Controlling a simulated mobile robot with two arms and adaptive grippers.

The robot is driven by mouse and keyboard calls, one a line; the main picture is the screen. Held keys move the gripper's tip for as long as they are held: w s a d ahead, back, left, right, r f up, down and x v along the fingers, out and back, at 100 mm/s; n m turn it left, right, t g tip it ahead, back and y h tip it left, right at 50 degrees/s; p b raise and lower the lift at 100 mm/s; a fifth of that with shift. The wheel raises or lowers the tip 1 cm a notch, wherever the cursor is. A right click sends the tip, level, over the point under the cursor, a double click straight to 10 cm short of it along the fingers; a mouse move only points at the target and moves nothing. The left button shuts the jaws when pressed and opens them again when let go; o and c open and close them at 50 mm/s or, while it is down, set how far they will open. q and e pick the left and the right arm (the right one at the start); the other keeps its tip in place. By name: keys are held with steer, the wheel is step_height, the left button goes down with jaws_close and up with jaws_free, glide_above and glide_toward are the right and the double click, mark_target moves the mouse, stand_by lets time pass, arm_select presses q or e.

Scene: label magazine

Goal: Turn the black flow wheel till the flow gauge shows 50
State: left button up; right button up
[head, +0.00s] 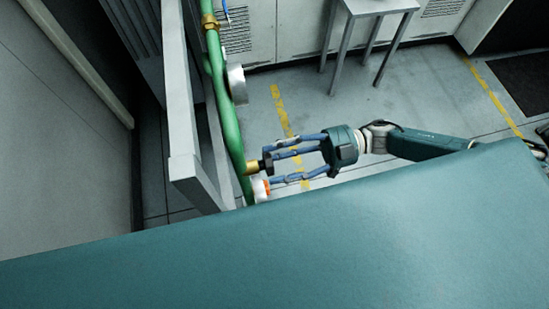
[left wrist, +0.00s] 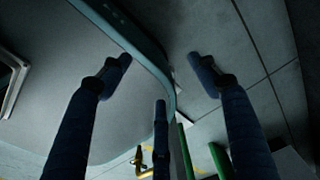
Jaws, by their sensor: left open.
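My right gripper (head: 270,168) reaches in from the right to the green pipe (head: 229,125). Its blue fingers are spread apart at a brass fitting (head: 251,167) with a small dark end (head: 267,162). Whether they grip this end is unclear. I cannot make out the black wheel for certain. A white and orange round part (head: 261,188) sits by the lower finger. A silver round housing (head: 237,84), perhaps a gauge, is seen edge-on higher on the pipe; no dial face or reading shows. My left gripper (left wrist: 160,78) is open and empty in the left wrist view.
A grey upright frame (head: 183,120) stands just left of the pipe. A grey table (head: 375,6) stands at the back, before pale cabinets (head: 262,25). Floor with yellow lines (head: 281,110) is clear between. Green pipes (left wrist: 187,150) also show low in the left wrist view.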

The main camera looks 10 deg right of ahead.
steer(key=c, duration=0.7)
steer(key=shift+a+r, duration=0.1)
steer(key=shift+c, duration=0.3)
arm_select(q)
steer(key=shift+a, duration=0.65)
arm_select(e)
steer(key=o, duration=1.2)
steer(key=shift+c, duration=0.2)
arm_select(q)
steer(key=shift+w+d, duration=0.1)
steer(key=shift+d, duration=0.1)
arm_select(e)
steer(key=d, duration=1.2)
